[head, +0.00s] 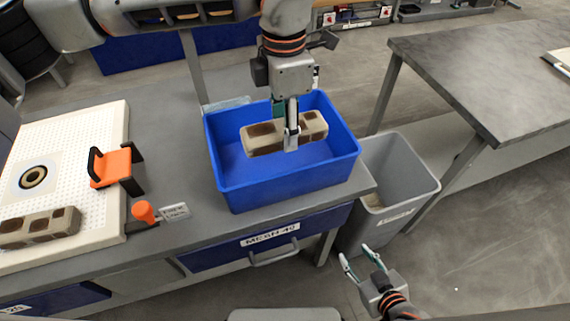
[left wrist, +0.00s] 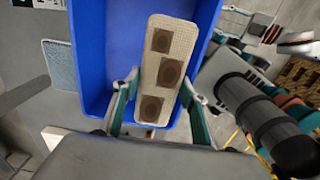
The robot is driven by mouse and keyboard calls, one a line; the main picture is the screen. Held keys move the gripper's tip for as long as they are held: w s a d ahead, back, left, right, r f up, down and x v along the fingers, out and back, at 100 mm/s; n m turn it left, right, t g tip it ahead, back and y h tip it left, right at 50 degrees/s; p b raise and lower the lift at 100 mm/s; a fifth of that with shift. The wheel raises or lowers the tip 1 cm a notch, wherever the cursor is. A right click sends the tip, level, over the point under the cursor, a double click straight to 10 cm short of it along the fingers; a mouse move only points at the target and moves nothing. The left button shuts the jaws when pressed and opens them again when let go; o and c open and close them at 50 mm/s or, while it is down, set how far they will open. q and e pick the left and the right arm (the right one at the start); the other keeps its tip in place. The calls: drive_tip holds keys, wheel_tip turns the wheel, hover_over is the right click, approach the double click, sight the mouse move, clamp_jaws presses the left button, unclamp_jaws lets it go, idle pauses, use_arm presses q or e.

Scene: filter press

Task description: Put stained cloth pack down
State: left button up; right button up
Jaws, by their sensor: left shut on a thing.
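The stained cloth pack (head: 262,138) is a long beige pack with dark brown square stains on its face. My left gripper (head: 291,140) is shut on it, one finger showing in front of its side. The pack is over the open blue bin (head: 290,189); whether it touches the bin floor I cannot tell. In the left wrist view the pack (left wrist: 166,68) lies between the two fingers of my left gripper (left wrist: 158,100), with the blue bin (left wrist: 90,50) around it. My right gripper (head: 360,262) is open and empty at the lower right, beside the bench front.
A white perforated board (head: 90,150) on the left holds another stained pack (head: 40,227) and an orange-black clamp (head: 115,163). A grey bin (head: 408,165) stands on the floor right of the bench. A grey table (head: 490,75) is further right.

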use_arm(q)
wheel_tip(320, 180, down, 13)
drive_tip(key=shift+f, duration=0.1)
idle(0.4)
drive_tip(key=shift+f, duration=0.15)
drive_tip(key=o, duration=0.9)
wheel_tip(320, 180, up, 12)
drive_tip(key=shift+r, duration=0.15)
drive_tip(key=shift+r, duration=0.1)
